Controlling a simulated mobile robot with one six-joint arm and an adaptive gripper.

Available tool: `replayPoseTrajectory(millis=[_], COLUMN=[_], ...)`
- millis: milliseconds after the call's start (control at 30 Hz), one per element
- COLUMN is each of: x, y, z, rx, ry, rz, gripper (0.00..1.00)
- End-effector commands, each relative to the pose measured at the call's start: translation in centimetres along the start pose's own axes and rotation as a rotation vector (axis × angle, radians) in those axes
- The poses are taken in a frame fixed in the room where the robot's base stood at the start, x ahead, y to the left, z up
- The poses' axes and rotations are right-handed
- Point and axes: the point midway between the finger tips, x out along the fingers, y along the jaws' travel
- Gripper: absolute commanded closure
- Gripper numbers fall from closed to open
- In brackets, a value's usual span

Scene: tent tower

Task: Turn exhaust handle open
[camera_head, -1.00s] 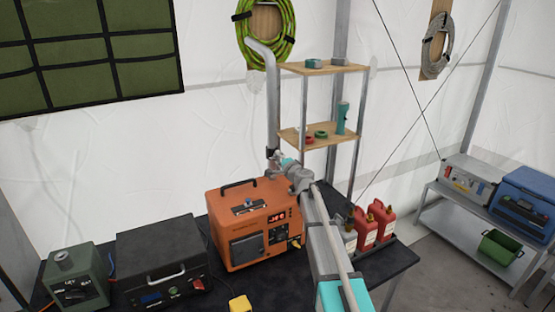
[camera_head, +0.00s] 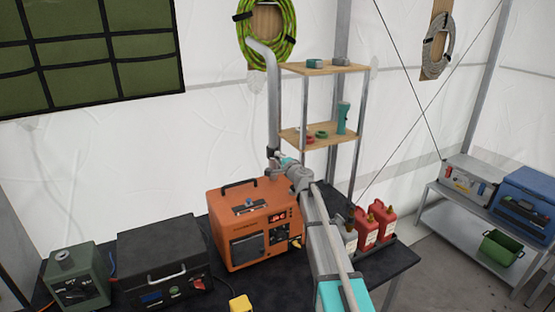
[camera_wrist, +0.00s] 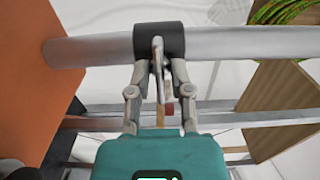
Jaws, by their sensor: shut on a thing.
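The exhaust pipe (camera_head: 273,100) is a grey metal tube that rises behind the orange generator (camera_head: 252,222) and bends at its top. In the wrist view the pipe (camera_wrist: 240,43) runs across the picture with a black collar (camera_wrist: 158,41) around it. The exhaust handle (camera_wrist: 158,62) is a light grey lever at the collar. My gripper (camera_wrist: 158,75) is shut on the handle, one finger on each side of it. In the head view my gripper (camera_head: 277,158) is at the pipe's lower part, small and partly hidden by my arm.
A wooden shelf (camera_head: 290,134) stands right of the pipe, close to my arm. Red fuel bottles (camera_head: 372,225) stand on the dark table to the right. A black case (camera_head: 160,262) and a green box (camera_head: 76,278) are at the left.

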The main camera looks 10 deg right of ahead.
Motion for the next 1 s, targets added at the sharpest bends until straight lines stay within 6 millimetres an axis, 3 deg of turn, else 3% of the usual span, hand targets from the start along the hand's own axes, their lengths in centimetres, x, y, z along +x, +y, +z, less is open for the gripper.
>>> replayPoseTrajectory(millis=[467,1000], x=[-0.03,-0.07], y=[0.03,0.06], z=[-0.02,0.02], rx=[0.209,0.706], ry=[-0.001,0.0], rz=[0.0,0.001], gripper=[1.0,1.0])
